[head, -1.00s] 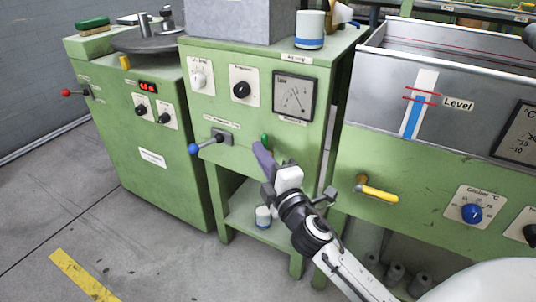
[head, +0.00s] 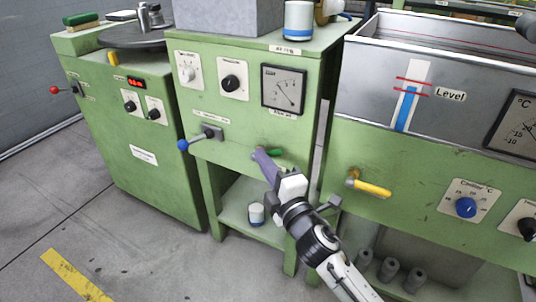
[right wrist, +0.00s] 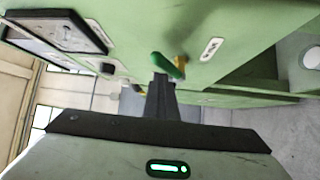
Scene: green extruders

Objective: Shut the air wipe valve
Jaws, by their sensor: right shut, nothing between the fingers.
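A small valve with a green lever handle (head: 273,152) is on the front of the middle green cabinet, below the gauge. In the right wrist view the green handle (right wrist: 166,66) sits by a brass-coloured body, close to a small label too blurred to read. In the head view the handle lies nearly level, pointing right. My right gripper (head: 260,156) is shut and empty, its fingertips at the handle's left end. In the right wrist view its fingers (right wrist: 161,84) overlap the handle's lower end; I cannot tell whether they touch. My left gripper is out of view.
A blue-knobbed lever (head: 183,145) sticks out left of the valve. A yellow-handled valve (head: 370,187) is on the tank unit at right. A gauge (head: 284,89) and knobs are above. A shelf with a small jar (head: 256,214) is below.

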